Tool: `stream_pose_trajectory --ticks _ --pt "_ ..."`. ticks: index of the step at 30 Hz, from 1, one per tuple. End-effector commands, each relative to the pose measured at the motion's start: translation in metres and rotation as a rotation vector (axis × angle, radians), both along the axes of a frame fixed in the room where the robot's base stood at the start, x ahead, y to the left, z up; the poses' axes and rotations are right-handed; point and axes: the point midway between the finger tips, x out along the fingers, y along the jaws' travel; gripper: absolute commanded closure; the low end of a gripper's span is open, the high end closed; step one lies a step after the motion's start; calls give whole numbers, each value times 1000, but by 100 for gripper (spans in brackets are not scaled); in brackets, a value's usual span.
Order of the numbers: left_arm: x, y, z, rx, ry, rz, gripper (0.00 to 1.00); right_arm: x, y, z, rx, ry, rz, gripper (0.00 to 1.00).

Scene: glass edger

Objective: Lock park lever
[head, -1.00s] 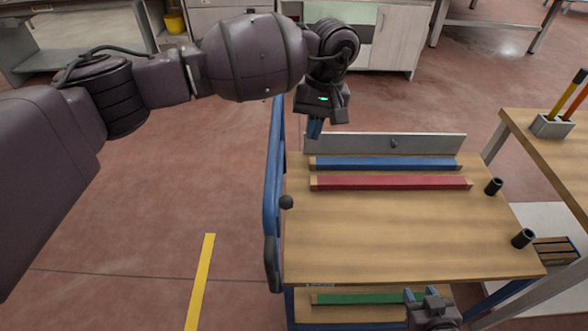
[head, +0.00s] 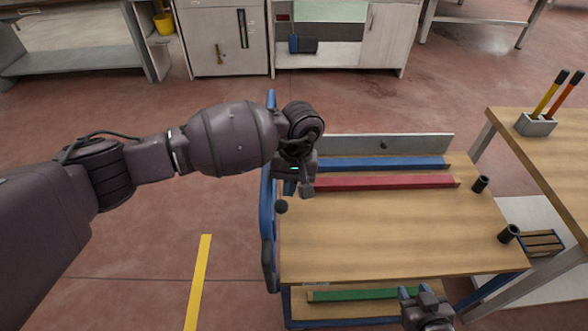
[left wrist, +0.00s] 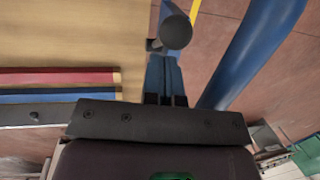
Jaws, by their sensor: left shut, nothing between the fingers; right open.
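The park lever shows as a dark ball knob (head: 281,207) at the left edge of the cart's wooden top (head: 400,230), beside the blue side rail (head: 267,235). My left gripper (head: 289,188) points down just behind the knob in the head view. Its blue fingers are together and empty. In the left wrist view the knob (left wrist: 175,28) is right ahead of the shut fingertips (left wrist: 162,62); I cannot tell whether they touch. The lever's shaft is mostly hidden. My right gripper (head: 424,294) is open, low at the cart's front edge.
Blue (head: 390,163) and red (head: 385,182) strips lie on the cart top, and a green strip (head: 350,294) on the lower shelf. A wooden table (head: 545,150) is close on the right. The floor at left is clear.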

Motion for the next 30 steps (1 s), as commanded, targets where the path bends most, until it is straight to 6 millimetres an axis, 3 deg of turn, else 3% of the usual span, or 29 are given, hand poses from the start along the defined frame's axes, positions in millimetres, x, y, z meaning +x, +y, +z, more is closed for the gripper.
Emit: stream_pose_trajectory --ticks 16,30 --pt "-4 2 -2 0 -6 0 100 1 -2 -2 -5 1 3 57" --pt "-16 2 -9 1 -109 -3 100 7 -1 -37 -5 -10 7 57"
